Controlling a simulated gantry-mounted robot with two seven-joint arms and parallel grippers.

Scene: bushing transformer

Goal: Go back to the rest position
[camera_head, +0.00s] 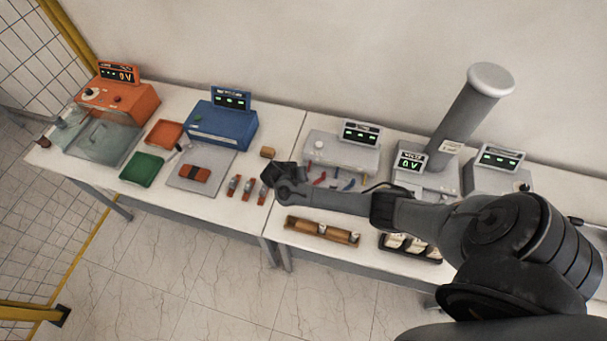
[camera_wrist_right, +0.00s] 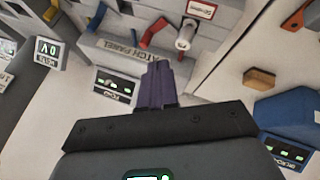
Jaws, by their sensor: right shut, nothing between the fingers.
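My right arm comes in from the right in the head view and reaches over the table. Its gripper (camera_head: 283,174) hangs above the table near the seam between the two tabletops, left of the grey patch panel (camera_head: 340,152). In the right wrist view the dark purple fingers (camera_wrist_right: 162,68) are together with nothing between them. The patch panel (camera_wrist_right: 112,49) with its red and blue cable pieces appears beyond them. My left gripper is in neither view.
A small tan block (camera_head: 267,152) and a blue device (camera_head: 222,122) stand left of the gripper. An orange device (camera_head: 125,95) is at far left. A wooden tray (camera_head: 322,231) lies at the front edge. A tall grey cylinder (camera_head: 466,115) rises behind my arm.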

